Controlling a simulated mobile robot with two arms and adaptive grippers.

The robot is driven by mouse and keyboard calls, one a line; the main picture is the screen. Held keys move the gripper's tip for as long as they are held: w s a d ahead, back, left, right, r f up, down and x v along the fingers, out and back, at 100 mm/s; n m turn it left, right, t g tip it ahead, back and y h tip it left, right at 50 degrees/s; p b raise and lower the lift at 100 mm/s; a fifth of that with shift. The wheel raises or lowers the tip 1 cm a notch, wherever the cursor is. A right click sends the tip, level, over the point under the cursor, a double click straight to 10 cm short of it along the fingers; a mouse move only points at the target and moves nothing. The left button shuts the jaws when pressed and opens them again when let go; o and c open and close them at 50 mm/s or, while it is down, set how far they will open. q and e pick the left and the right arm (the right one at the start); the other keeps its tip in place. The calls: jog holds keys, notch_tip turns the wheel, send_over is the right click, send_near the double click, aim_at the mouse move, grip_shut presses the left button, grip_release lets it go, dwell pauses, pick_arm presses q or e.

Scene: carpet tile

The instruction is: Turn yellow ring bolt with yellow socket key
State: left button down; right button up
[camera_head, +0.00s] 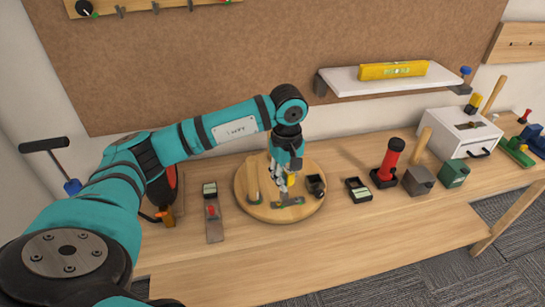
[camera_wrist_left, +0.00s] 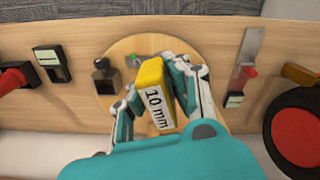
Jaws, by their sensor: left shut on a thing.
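My left gripper (camera_head: 284,180) points down over the round wooden board (camera_head: 244,186) on the bench. It is shut on a yellow socket key (camera_head: 291,181), of which only a little shows in the head view. In the left wrist view the yellow key (camera_wrist_left: 152,76) sits between the fingers (camera_wrist_left: 152,92), with a white "10 mm" label facing the camera. I cannot make out a yellow ring bolt; the key and fingers hide part of the board. I cannot tell whether the key touches anything below it. My right gripper is not in view.
A dark holder (camera_head: 315,186) and a wooden peg (camera_head: 252,180) stand on the board. A metal strip with a red knob (camera_head: 213,212) lies to the left. A small dark box (camera_head: 358,190), red-handled tool (camera_head: 389,160) and mallet (camera_head: 419,180) stand right. The front bench is clear.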

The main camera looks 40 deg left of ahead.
pick_arm(q)
jog(key=w+a+n, duration=0.1)
jog(key=a+n, duration=0.1)
jog(key=a, duration=0.1)
jog(key=shift+w+r+n, duration=0.1)
jog(key=shift+w+n, duration=0.25)
jog(key=shift+n, duration=0.05)
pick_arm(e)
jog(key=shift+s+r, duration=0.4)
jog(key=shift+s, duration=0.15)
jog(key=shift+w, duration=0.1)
